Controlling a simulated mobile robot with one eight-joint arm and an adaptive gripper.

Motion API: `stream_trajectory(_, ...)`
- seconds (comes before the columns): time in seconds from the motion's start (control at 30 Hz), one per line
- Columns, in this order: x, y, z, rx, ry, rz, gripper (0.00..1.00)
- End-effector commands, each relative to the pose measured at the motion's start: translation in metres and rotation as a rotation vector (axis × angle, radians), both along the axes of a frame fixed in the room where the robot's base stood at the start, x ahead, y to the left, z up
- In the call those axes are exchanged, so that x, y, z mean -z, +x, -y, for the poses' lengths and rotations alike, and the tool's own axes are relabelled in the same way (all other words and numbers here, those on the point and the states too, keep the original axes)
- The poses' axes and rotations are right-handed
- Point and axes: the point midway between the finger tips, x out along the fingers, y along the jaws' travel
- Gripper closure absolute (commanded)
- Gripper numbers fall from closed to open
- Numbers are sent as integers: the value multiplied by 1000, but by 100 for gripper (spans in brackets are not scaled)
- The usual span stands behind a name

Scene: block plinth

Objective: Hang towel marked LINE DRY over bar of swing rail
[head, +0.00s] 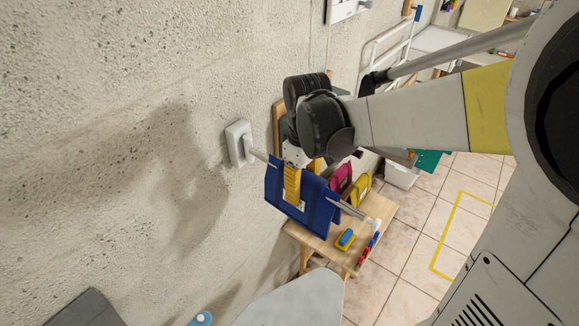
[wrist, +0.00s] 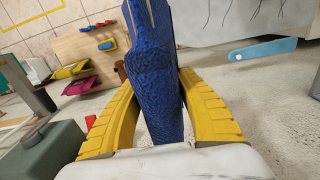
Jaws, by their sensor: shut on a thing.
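The blue towel (head: 320,205) lies folded over the bar (head: 347,208) of the swing rail, with cloth hanging down. The bar runs out from a white wall mount (head: 239,143), enters the towel at one side and shows again at the other. A small pale tag shows on the towel, too small to read. My gripper (head: 292,186) has its yellow fingers shut on the towel near its top fold. In the wrist view the towel (wrist: 165,85) stands between my fingers (wrist: 165,112). The bar under the cloth is hidden.
A wooden table (head: 378,209) stands beyond the bar with a maroon cloth (head: 341,179), a yellow cloth (head: 360,190), a blue and yellow block (head: 345,239) and several small red and blue things. The rough wall is close on the left. A grey rounded surface (head: 300,303) is in front.

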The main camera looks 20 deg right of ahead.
Motion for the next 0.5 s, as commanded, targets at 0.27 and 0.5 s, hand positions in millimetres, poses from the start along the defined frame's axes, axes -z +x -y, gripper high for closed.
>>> stream_trajectory(0.27, 1, 0, 0, 0, 0, 0, 95)
stream_trajectory(0.5, 7, 0, 0, 0, 0, 0, 95)
